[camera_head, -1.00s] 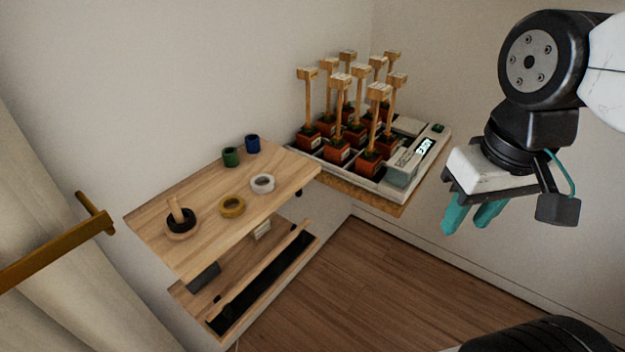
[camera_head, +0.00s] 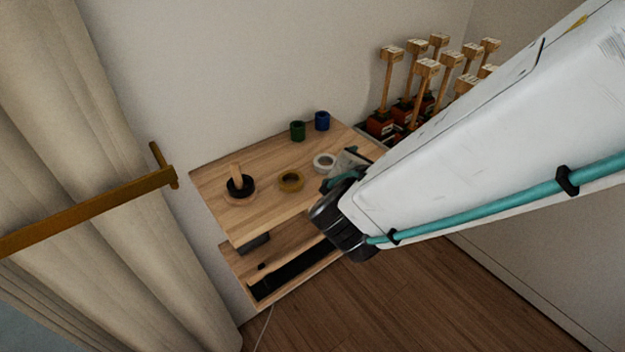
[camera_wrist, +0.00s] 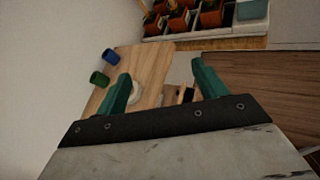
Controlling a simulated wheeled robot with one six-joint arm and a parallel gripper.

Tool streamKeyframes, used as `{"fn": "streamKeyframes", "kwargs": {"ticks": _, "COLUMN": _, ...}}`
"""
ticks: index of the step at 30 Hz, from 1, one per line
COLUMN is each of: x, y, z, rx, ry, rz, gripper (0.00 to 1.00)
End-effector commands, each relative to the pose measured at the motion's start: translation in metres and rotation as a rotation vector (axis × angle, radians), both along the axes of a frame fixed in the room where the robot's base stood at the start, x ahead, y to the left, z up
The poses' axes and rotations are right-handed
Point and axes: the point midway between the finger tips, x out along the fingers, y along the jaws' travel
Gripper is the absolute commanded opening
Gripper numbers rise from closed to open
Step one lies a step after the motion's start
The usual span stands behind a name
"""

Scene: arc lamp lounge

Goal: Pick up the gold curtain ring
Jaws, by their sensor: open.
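The gold curtain ring (camera_head: 291,181) lies flat on the upper wooden shelf (camera_head: 222,213), between a white ring (camera_head: 324,162) and a peg with a black ring. My gripper shows in the wrist view (camera_wrist: 160,84) with its two teal fingers spread and nothing between them. It is near the right end of the shelf, apart from the gold ring. In the head view my arm hides most of the gripper. The gold ring cannot be made out in the wrist view, where the left finger partly covers a pale ring.
A black ring (camera_head: 240,187) sits around an upright wooden peg. A green cup (camera_head: 297,131) and a blue cup (camera_head: 322,120) stand at the shelf's back. Potted wooden stakes (camera_head: 388,78) stand to the right. A curtain (camera_head: 105,130) and brass rod (camera_head: 90,210) are at left.

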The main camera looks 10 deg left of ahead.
Motion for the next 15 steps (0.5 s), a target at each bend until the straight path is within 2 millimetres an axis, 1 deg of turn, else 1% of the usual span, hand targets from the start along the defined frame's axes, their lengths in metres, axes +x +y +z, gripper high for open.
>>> {"fn": "streamKeyframes", "kwargs": {"ticks": 1, "x": -0.012, "y": 0.036, "z": -0.015, "rx": -0.073, "ry": -0.001, "rz": 0.143, "gripper": 0.71}}
{"fn": "streamKeyframes", "kwargs": {"ticks": 3, "x": -0.029, "y": 0.074, "z": -0.031, "rx": -0.155, "ry": -0.010, "rz": 0.312, "gripper": 0.71}}
{"fn": "streamKeyframes", "kwargs": {"ticks": 6, "x": -0.049, "y": 0.109, "z": -0.047, "rx": -0.232, "ry": -0.023, "rz": 0.475, "gripper": 0.71}}
{"fn": "streamKeyframes", "kwargs": {"ticks": 8, "x": -0.057, "y": 0.121, "z": -0.053, "rx": -0.258, "ry": -0.027, "rz": 0.532, "gripper": 0.71}}
{"fn": "streamKeyframes", "kwargs": {"ticks": 10, "x": -0.060, "y": 0.129, "z": -0.058, "rx": -0.275, "ry": -0.030, "rz": 0.568, "gripper": 0.71}}
{"fn": "streamKeyframes", "kwargs": {"ticks": 15, "x": -0.044, "y": 0.136, "z": -0.065, "rx": -0.279, "ry": -0.032, "rz": 0.576, "gripper": 0.71}}
